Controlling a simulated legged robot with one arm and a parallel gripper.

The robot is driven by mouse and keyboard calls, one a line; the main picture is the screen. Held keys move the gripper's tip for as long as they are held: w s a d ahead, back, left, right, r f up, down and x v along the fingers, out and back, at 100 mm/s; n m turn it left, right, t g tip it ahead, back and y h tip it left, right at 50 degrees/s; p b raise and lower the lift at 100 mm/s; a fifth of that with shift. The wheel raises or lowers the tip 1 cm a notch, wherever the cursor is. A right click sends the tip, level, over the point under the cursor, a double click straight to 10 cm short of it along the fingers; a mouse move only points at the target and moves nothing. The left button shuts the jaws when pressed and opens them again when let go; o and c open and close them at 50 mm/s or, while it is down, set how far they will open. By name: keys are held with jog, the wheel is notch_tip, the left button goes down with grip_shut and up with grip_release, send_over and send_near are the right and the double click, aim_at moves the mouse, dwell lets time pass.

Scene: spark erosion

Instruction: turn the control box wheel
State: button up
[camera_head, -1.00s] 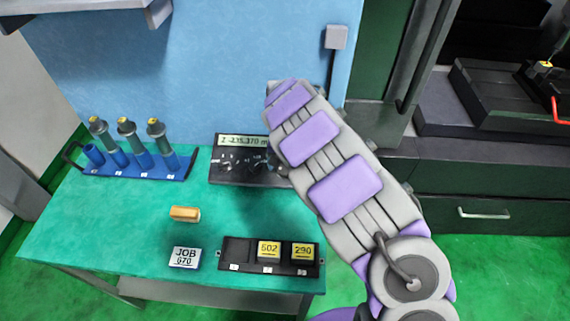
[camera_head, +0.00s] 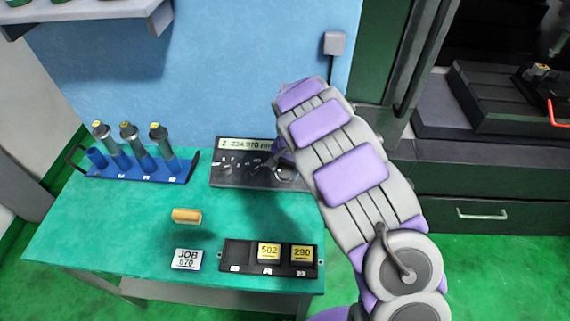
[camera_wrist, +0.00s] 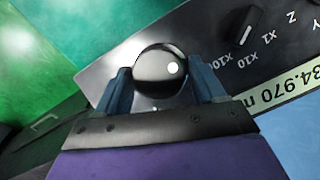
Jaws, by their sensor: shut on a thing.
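The black control box (camera_head: 232,174) lies at the back of the green table, with a display that reads about Z -234.970 mm. In the wrist view the control box (camera_wrist: 187,50) runs diagonally, with a selector knob and X1, X10 marks. My gripper (camera_wrist: 158,84) has its blue fingers on both sides of a shiny dark round knob (camera_wrist: 152,75), apparently the wheel's handle, and is shut on it. The rest of the wheel is hidden there.
A blue wall stands behind; a dark green machine is at the right.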

aim_at(292, 170)
jog(key=shift+m, duration=0.6)
jog(key=o, duration=0.8)
jog(key=shift+o, duration=0.2)
notch_tip(292, 170, up, 17)
jog(key=d+p, duration=0.2)
jog(key=p, duration=0.1)
jog(key=shift+s, duration=0.2)
jog(key=shift+d, duration=0.1)
